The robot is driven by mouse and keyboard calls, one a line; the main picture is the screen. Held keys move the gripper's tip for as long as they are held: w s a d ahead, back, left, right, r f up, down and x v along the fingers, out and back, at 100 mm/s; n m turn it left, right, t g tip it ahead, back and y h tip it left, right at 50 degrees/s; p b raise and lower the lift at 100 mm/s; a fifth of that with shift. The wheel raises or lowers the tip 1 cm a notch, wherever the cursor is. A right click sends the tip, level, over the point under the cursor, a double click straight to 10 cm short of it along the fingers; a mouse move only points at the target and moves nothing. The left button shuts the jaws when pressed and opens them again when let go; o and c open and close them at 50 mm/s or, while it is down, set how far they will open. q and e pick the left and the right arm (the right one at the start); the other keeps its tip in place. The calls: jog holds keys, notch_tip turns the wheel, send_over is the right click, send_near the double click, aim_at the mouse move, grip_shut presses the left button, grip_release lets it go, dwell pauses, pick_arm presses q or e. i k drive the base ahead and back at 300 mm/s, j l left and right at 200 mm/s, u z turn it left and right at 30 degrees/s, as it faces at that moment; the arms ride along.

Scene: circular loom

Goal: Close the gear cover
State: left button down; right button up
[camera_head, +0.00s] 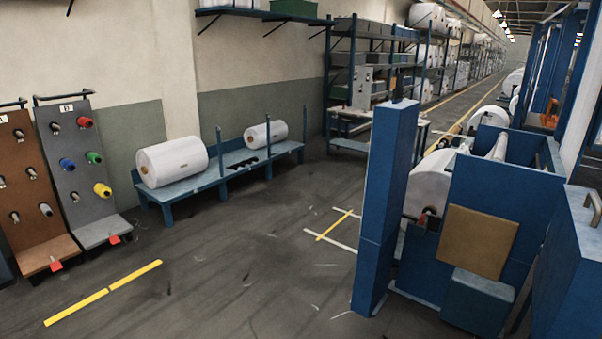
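No part is clearly recognisable as the gear cover. A tall narrow blue panel (386,210) stands upright at the right of centre, at the near left of the blue machine (500,190). An ochre square plate (478,241) is on the machine's near face, above a dark teal box (477,303). A blue cabinet or panel (575,270) with a metal handle (593,207) is at the right edge, partly cut off. I cannot tell whether any of these is the cover, or open or shut. Neither of my grippers is in view.
White rolls (173,161) lie on a low blue rack (233,172) by the wall. Two peg boards (85,175) with coloured spools stand at the left. Shelving (365,75) stands farther back. The grey floor (250,270) in front is clear, with yellow marks (103,293).

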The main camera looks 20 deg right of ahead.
aim_at(567, 298)
jog(key=i+l+z, duration=0.1)
jog(key=z, duration=0.3)
jog(key=i+z, duration=0.3)
jog(key=z, duration=0.15)
jog(key=i+z, duration=0.2)
jog(key=z, duration=0.2)
jog(key=i+j+z, duration=0.1)
jog(key=z, duration=0.3)
jog(key=i+j+z, duration=0.15)
jog(key=i+z, duration=0.15)
jog(key=z, duration=0.15)
jog(key=i+j+z, duration=0.15)
jog(key=z, duration=0.25)
